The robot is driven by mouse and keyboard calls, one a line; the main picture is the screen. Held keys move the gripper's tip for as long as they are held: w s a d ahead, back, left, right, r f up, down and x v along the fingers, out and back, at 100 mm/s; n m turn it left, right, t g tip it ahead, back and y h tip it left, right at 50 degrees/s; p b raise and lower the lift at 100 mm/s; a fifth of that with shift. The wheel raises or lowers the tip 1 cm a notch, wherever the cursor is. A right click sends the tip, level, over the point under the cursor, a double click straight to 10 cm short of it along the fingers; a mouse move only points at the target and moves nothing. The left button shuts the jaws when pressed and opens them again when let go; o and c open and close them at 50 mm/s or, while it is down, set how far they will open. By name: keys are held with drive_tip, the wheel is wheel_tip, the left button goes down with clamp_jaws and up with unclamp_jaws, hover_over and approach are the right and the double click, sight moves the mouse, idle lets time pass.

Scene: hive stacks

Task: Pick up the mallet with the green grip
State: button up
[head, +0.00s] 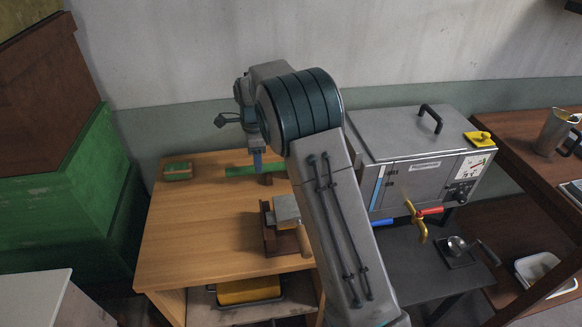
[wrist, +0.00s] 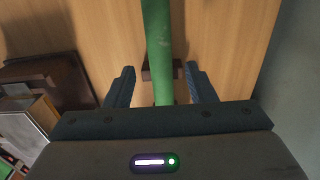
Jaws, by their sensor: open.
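The green grip (head: 240,171) of a mallet lies across a small dark wooden rest (head: 266,179) near the back of the wooden table. My gripper (head: 257,160) points down at it in the head view. In the wrist view the green grip (wrist: 159,35) runs lengthwise between the two open fingers of my gripper (wrist: 159,68), with space on both sides. The brown rest (wrist: 146,73) shows beneath the grip. The mallet's head cannot be made out; my arm covers that area in the head view.
A second mallet with a grey head (head: 286,208) and plain wooden handle (head: 304,241) sits on a brown stand (head: 270,238) nearer the table's front. A green-and-brown block (head: 178,171) lies at the back left. The wooden table (head: 195,225) is clear at left. A metal tank (head: 400,145) stands right.

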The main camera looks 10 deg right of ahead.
drive_tip(key=f, duration=0.5)
drive_tip(key=shift+a, duration=0.25)
clamp_jaws()
drive_tip(key=c, duration=1.1)
unclamp_jaws()
drive_tip(key=shift+r, duration=0.1)
drive_tip(key=c, duration=1.1)
unclamp_jaws()
drive_tip(key=c, duration=1.1)
unclamp_jaws()
wheel_tip(320, 180, up, 15)
drive_tip(key=p, duration=0.4)
drive_tip(key=shift+p, duration=0.35)
drive_tip(key=c, duration=1.1)
unclamp_jaws()
